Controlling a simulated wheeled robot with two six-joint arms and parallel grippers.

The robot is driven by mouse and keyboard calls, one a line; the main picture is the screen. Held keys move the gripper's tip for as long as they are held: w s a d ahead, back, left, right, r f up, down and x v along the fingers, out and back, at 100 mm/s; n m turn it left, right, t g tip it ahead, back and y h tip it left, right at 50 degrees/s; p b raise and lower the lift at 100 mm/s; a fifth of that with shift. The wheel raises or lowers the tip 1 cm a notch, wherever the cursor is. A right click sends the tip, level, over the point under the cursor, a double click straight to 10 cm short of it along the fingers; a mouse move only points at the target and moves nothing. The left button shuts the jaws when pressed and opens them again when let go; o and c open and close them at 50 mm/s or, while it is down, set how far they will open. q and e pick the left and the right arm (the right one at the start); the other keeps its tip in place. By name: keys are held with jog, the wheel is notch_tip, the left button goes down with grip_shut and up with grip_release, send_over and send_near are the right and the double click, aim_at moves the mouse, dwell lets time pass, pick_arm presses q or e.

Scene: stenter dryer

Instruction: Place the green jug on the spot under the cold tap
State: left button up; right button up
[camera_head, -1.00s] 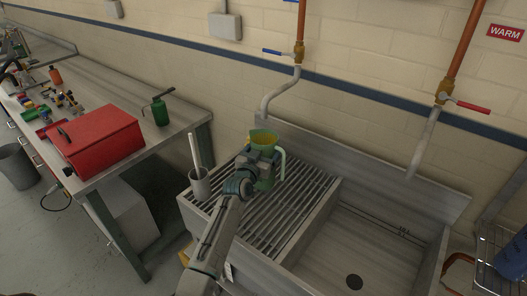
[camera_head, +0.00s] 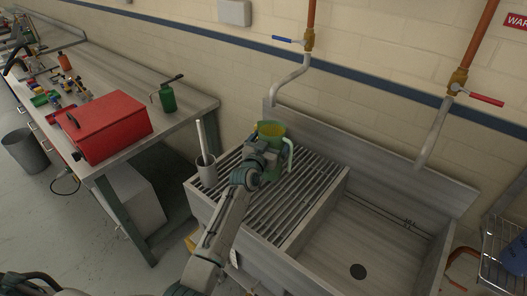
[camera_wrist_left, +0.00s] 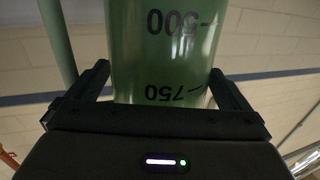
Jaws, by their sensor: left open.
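The green jug (camera_head: 289,153) stands upright on the slatted drainer left of the sink basin, below the spout of the blue-handled cold tap (camera_head: 289,41). Its rim and inside look yellowish, and its pale handle is on the right. My left gripper (camera_head: 263,156) is at the near side of the jug and hides part of its body. In the left wrist view the jug (camera_wrist_left: 165,50) shows upside-down marks 500 and 750. The open fingers of my left gripper (camera_wrist_left: 160,88) stand on either side of it. My right gripper is not in view.
A grey cup holding a white stick (camera_head: 207,172) stands on the drainer just left of my arm. The sink basin (camera_head: 365,235) is empty, under the red-handled tap (camera_head: 485,99). A red toolbox (camera_head: 110,125) and a green can (camera_head: 167,98) are on the left bench.

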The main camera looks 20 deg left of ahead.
pick_arm(q)
jog(key=s+a+b, duration=0.1)
jog(key=s+b, duration=0.2)
jog(key=s, duration=0.8)
jog(key=shift+s, duration=0.35)
